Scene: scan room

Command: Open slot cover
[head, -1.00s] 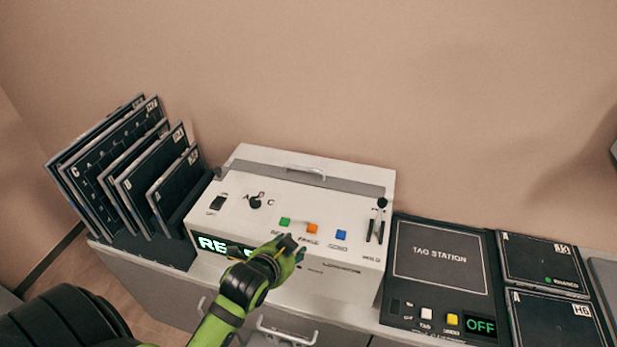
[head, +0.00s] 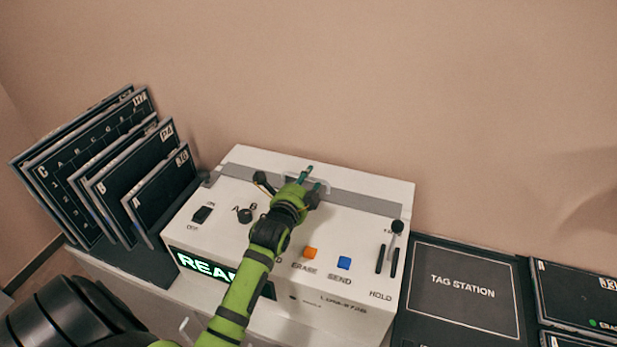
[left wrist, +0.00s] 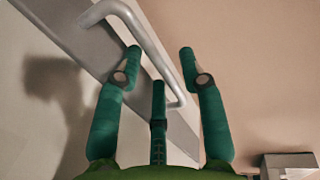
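The slot cover is a grey strip (head: 362,201) along the top rear of the white scanner; it shows in the left wrist view as a grey band (left wrist: 62,30). Its silver handle (left wrist: 150,42) crosses the wrist view ahead of my fingers. My left gripper (head: 305,185) is over the handle area and hides part of it in the head view. In the wrist view my left gripper (left wrist: 161,62) has its green fingers spread, with the handle bar beside and between the tips. I cannot tell whether they touch it. My right gripper is not in view.
The white scanner (head: 225,225) has a lit display, a knob, orange and blue buttons and a lever (head: 396,232). Several dark plates (head: 95,175) stand in a rack on the left. A tag station (head: 462,290) and dark plates lie to the right. The wall is behind.

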